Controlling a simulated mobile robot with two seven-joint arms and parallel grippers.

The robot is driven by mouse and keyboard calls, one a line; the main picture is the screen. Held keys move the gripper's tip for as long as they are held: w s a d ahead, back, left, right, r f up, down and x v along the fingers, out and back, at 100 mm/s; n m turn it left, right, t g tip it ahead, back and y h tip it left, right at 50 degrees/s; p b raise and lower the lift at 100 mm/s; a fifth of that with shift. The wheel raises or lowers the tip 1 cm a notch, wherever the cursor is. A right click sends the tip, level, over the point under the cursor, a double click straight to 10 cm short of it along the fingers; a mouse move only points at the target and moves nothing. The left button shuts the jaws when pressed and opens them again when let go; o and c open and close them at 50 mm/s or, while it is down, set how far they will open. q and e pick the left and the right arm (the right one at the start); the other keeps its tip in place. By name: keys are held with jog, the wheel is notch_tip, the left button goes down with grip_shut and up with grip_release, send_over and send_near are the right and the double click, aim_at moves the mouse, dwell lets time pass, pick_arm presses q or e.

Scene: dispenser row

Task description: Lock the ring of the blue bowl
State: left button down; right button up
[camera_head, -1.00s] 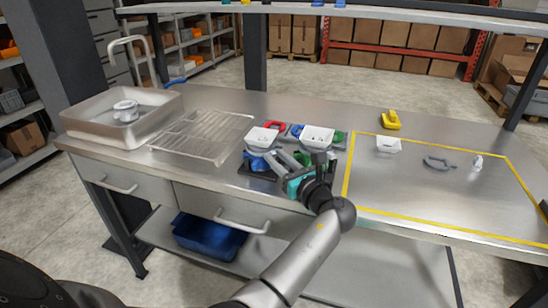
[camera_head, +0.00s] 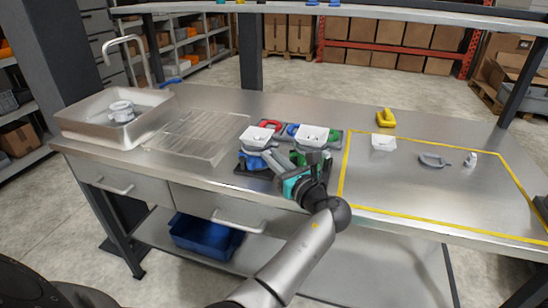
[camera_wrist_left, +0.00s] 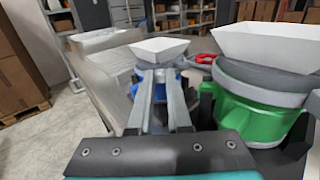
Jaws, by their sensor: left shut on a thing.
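The blue bowl (camera_head: 252,163) stands in the left front place of the dispenser row, under a white hopper (camera_head: 257,136). Its grey ring lies between bowl and hopper, mostly hidden by my fingers. My left gripper (camera_head: 266,155) reaches in from the front right and is shut on the ring at the bowl's near side. In the left wrist view the two grey fingers (camera_wrist_left: 160,84) run forward to just below the white hopper (camera_wrist_left: 160,47), with blue (camera_wrist_left: 186,76) showing beside them. The exact contact is hidden. My right gripper is not in view.
A green bowl (camera_wrist_left: 256,120) with its own white hopper (camera_head: 312,135) stands close right of my gripper. A red ring-shaped part (camera_head: 269,124) lies behind. A sink (camera_head: 84,119) is at left. The yellow-outlined area holds a grey ring (camera_head: 433,160) and much free room.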

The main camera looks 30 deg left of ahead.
pick_arm(q)
jog(key=shift+s+a+r+m+t+h+p, duration=0.25)
jog(key=shift+s+m+t+h+p, duration=0.45)
jog(key=shift+p, duration=1.15)
jog(key=m+t+h+p, duration=0.1)
jog(key=t+p, duration=0.1)
jog(key=s+a+m+t+h+p, duration=0.1)
jog(key=p, duration=0.2)
jog(key=shift+a+f+m+t+h, duration=0.1)
jog(key=shift+a+m+t+h, duration=0.05)
jog(key=shift+m+t+h, duration=0.2)
jog(key=shift+s+a+f+m+t+h+p, duration=0.1)
jog(key=shift+s+a+m+t+h+p, duration=0.25)
jog(key=shift+m+t+h+p, duration=0.35)
jog(key=shift+s+a+m+t+h, duration=0.1)
jog(key=shift+a+m+t+h, duration=0.15)
jog(key=shift+m+h, duration=0.15)
jog(key=shift+s+a+f+m+t+h, duration=0.15)
jog(key=shift+a+m+t+h, duration=0.15)
jog(key=shift+m+h, duration=0.35)
jog(key=shift+s+a+m+t+h, duration=0.1)
jog(key=shift+a+m+t+h, duration=0.2)
jog(key=shift+h, duration=0.5)
jog(key=shift+d, duration=0.1)
jog(key=c, duration=1.1)
grip_release()
